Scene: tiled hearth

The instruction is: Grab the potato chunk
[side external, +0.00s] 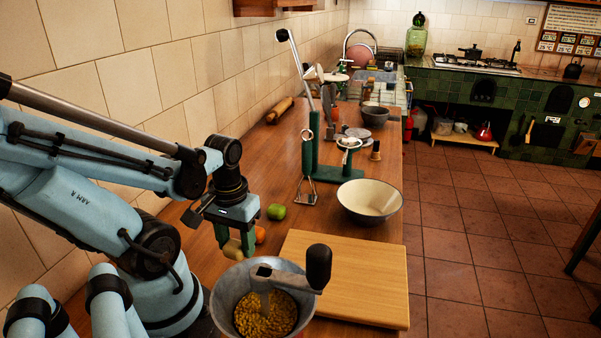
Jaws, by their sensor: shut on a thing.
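The potato chunk (233,249) is a small tan-yellow piece. It sits between the green fingers of my gripper (236,244), which points downward and is shut on it. The chunk appears to be held above the counter, behind the metal hopper at the front; the exact gap below it cannot be told. The fingers hide part of its sides.
A metal hopper (223,299) with yellow grains and a black-handled crank (318,268) stands close in front. A wooden board (350,270) lies to the right. A green fruit (276,212), an orange item (260,234) and a cream bowl (370,202) stand behind.

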